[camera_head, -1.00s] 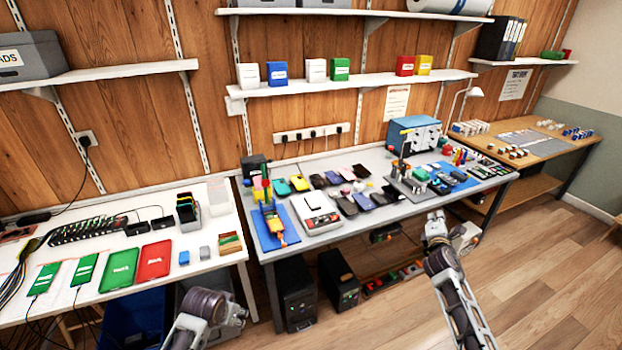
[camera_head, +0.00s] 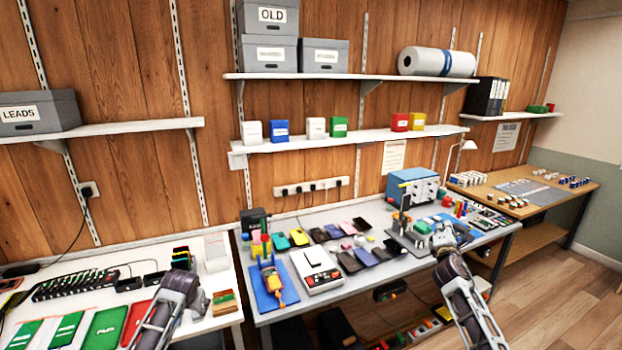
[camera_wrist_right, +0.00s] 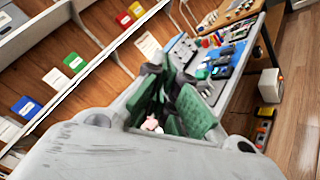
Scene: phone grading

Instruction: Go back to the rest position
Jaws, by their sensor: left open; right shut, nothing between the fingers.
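My left gripper (camera_head: 203,298) is at the lower left in the head view, over the right end of the white table. Its fingers are small and partly hidden by my wrist, and nothing shows held in it. My right gripper (camera_head: 447,235) is in front of the right part of the grey workbench (camera_head: 345,292). In the right wrist view its green-padded fingers (camera_wrist_right: 166,108) are together and hold nothing. I cannot tell its exact height above the bench.
The white table (camera_head: 222,310) carries green and red mats and a charger strip. The bench holds several phones, a blue mat (camera_head: 268,290), a white tray (camera_head: 318,275) and a blue instrument box (camera_head: 412,186). Shelves hang above. Floor at right (camera_head: 565,295) is clear.

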